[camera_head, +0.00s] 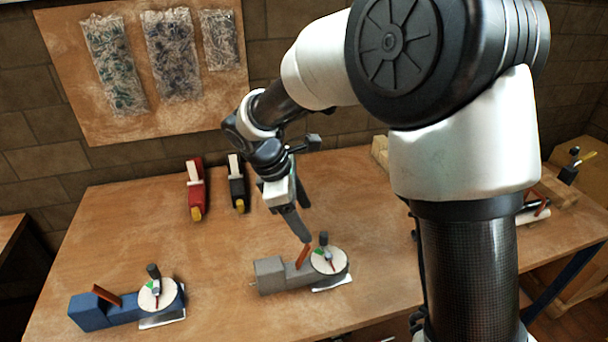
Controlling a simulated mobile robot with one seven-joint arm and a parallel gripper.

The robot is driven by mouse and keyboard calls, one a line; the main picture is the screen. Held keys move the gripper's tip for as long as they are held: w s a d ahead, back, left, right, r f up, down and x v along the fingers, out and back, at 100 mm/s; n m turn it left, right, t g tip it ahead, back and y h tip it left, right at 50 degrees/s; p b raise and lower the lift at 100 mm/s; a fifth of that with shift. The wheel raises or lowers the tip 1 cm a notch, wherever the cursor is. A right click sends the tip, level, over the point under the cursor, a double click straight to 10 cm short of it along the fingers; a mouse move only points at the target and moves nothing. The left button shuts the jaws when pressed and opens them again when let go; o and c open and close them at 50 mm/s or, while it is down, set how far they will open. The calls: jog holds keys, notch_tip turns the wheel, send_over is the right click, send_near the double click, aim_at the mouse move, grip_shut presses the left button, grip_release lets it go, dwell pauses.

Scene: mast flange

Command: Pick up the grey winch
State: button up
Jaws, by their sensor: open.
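The grey winch (272,275) lies on the wooden workbench, right of the bench's middle front. It has a grey block body, a tilted reddish-brown lever, a round white disc with small coloured parts, and a dark knob. A pale plate shows under its right end. My gripper (303,238) is above the winch, its fingers pointing down close to the lever in the picture. The gripper looks open and empty. I cannot tell whether it touches the winch. One finger partly hides the other.
A similar blue winch (92,314) lies at the left front of the bench (140,225). A red tool (196,188) and a black tool (237,186) stand toward the wall. A board with several bags (118,60) hangs behind. The bench between the winches is clear.

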jog(key=w+a+f+n, duration=0.2)
jog(key=a+f+n, duration=0.1)
jog(key=a+f, duration=0.3)
send_over(305, 265)
jog(key=a, duration=0.2)
jog(key=shift+n+h, duration=0.3)
jog(key=f, duration=0.8)
jog(key=s+f, duration=0.1)
jog(key=f, duration=0.3)
jog(key=shift+x, duration=3)
jog(key=c, duration=1.4)
